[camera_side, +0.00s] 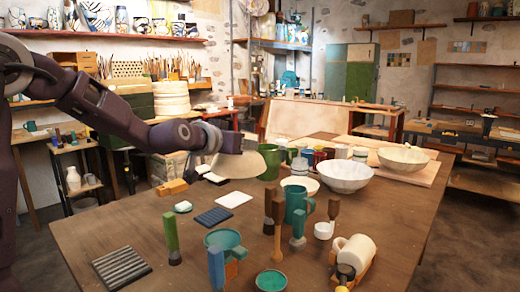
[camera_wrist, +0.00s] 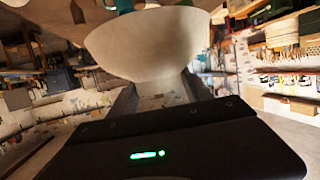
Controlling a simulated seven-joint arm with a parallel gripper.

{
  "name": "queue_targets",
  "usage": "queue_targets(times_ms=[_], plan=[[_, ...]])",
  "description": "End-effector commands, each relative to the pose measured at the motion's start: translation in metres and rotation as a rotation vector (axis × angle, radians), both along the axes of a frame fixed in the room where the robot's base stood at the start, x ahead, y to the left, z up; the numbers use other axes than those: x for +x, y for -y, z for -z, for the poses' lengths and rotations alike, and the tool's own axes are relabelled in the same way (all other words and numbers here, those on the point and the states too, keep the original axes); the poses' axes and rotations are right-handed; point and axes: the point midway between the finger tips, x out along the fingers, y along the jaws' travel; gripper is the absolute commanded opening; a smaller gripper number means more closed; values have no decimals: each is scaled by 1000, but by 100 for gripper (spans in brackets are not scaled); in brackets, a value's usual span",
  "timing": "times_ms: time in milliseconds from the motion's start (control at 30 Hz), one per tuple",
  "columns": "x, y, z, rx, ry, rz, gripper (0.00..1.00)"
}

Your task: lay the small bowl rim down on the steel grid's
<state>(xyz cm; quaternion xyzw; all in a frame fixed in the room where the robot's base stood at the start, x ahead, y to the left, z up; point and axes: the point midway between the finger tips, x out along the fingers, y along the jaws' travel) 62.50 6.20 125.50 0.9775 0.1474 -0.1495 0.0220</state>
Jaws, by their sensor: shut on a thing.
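The small bowl (camera_side: 240,165) is cream-coloured and hangs above the table's far left part, seen as a dome below my gripper (camera_side: 228,152). In the wrist view the bowl (camera_wrist: 148,45) fills the upper middle. Its narrow end is between my fingers (camera_wrist: 165,92) and its wide side points away from them. My gripper is shut on the bowl; the exact contact is partly hidden. A grey ridged slab, which looks like the steel grid (camera_side: 121,268), lies bare at the table's front left, well apart from the bowl.
A dark blue tile (camera_side: 213,217) and a pale tile (camera_side: 234,199) lie between the bowl and the grid. Mugs and larger bowls (camera_side: 345,176) crowd the back right.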

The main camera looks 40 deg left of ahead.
Motion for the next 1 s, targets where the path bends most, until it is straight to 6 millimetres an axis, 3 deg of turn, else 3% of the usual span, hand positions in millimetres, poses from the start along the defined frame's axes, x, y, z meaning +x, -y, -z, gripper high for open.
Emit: queue_targets(times_ms=[167, 300, 433, 533, 700, 900, 1000], plan=[[-23, -77, 15, 3, -4, -330, 0], [-68, -143, 37, 6, -7, -645, 0], [-124, -188, 59, 7, -8, -923, 0], [-164, -207, 73, 7, -5, -1088, 0], [-215, -219, 90, 5, -2, -1287, 0], [-257, -221, 104, 4, -3, -1437, 0], [-267, -221, 117, 6, -4, -1476, 0]])
